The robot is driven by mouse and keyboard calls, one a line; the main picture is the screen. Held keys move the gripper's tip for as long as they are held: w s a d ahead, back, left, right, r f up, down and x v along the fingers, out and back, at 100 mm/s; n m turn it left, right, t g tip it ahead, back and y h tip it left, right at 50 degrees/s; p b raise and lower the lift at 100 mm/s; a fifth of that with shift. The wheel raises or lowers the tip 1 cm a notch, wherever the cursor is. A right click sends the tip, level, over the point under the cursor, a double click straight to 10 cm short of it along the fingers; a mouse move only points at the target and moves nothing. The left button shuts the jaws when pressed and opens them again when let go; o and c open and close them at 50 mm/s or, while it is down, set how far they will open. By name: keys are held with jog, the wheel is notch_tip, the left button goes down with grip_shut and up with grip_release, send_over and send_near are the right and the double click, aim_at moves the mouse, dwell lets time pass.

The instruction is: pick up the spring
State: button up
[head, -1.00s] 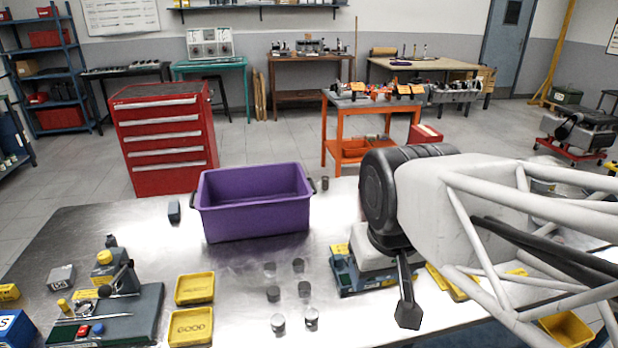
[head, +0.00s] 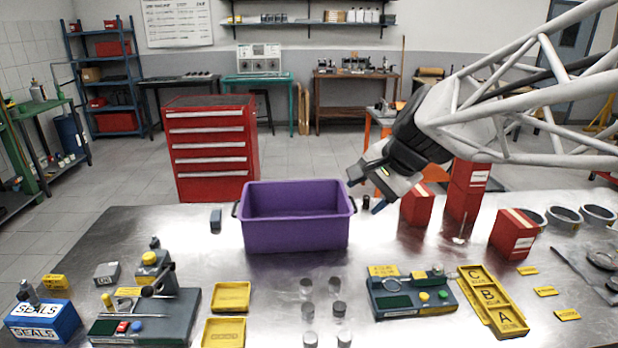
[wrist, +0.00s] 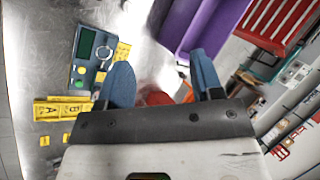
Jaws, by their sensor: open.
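I cannot make out a spring for certain. My gripper (head: 368,190) is above the table near that cylinder, tilted down to the left. In the wrist view its two blue fingers (wrist: 160,62) stand apart with nothing held between them. A red object (wrist: 158,98) shows behind the gap between the fingers.
The purple bin (head: 296,233) stands left of my gripper. Red boxes (head: 417,205) stand close on its right. Several grey cylinders (head: 339,309), a grey gauge board (head: 410,305) and a yellow A-B-C tray (head: 490,301) lie nearer. Bare table lies between bin and boxes.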

jog(key=w+d+m+t+y, duration=0.15)
jog(key=w+m, duration=0.35)
jog(key=w, duration=0.7)
jog(key=m+t, duration=0.6)
jog(key=m, duration=1.1)
send_over(369, 200)
jog(key=s+d, duration=0.2)
jog(key=s, duration=0.2)
notch_tip(369, 200, down, 5)
jog(key=shift+h, duration=0.45)
notch_tip(369, 200, down, 23)
jog(key=shift+a+r, duration=0.1)
jog(key=shift+a, duration=0.05)
jog(key=shift+x, duration=1.35)
jog(key=shift+w, duration=0.1)
jog(key=shift+r+x, duration=0.15)
jog(key=shift+x, duration=1.1)
jog(key=shift+r+x, duration=0.1)
jog(key=shift+x, duration=1.15)
